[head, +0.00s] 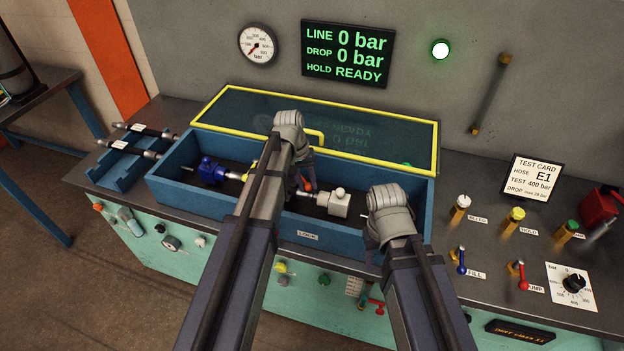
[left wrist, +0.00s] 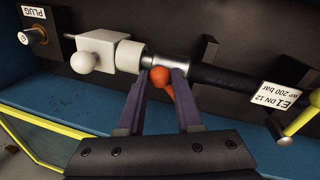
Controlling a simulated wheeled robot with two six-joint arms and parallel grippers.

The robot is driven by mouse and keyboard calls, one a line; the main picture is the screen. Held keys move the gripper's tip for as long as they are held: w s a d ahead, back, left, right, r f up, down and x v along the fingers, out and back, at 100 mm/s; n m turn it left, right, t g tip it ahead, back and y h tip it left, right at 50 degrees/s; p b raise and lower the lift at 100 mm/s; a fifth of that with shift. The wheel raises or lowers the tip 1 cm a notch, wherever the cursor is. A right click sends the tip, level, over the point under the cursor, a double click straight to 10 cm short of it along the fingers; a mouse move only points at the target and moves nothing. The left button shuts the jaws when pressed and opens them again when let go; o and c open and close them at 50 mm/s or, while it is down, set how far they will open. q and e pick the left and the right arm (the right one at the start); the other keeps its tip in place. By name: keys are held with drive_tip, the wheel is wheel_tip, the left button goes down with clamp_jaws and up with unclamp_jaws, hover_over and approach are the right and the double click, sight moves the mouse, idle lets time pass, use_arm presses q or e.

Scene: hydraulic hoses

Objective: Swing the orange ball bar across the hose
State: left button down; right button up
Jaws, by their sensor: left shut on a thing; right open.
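The orange ball bar (left wrist: 160,77) is between the fingers of my left gripper (left wrist: 157,88), beside the metal end fitting (left wrist: 168,62) of the black hose (left wrist: 222,82). In the head view a small part of the orange bar (head: 305,184) shows beside my left gripper (head: 300,178), which is shut on it. The bar's far end is hidden, so its exact angle to the hose is unclear. The hose carries a white E1 tag (left wrist: 277,98). My right gripper (head: 372,238) is open over the front right of the blue trough (head: 190,198); its fingertips are mostly hidden.
A white block with a ball knob (head: 334,204) and a blue fitting (head: 212,170) sit in the trough. A yellow bar (left wrist: 303,118) crosses the hose beyond the tag. The yellow-framed clear lid (head: 438,140) stands raised behind. The display (head: 347,53) reads 0 bar, READY.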

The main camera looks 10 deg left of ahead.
use_arm(q)
drive_tip(key=a+m, duration=0.1)
drive_tip(key=m, duration=0.1)
drive_tip(key=s+a+m+g, duration=0.1)
drive_tip(key=m, duration=0.1)
drive_tip(key=shift+s+a+m, duration=0.2)
drive_tip(key=shift+a+m, duration=0.1)
drive_tip(key=shift+a, duration=0.05)
drive_tip(key=shift+s+a+m+g, duration=0.1)
drive_tip(key=shift+a+m+g, duration=0.1)
drive_tip(key=shift+a+m, duration=0.85)
drive_tip(key=shift+s+a+m+g, duration=0.15)
drive_tip(key=shift+a+m, duration=0.4)
drive_tip(key=shift+m, duration=1)
drive_tip(key=shift+w, duration=0.1)
drive_tip(key=c, duration=0.6)
unclamp_jaws()
drive_tip(key=shift+r, duration=0.1)
drive_tip(key=p+v, duration=0.7)
drive_tip(key=shift+r+p, duration=0.35)
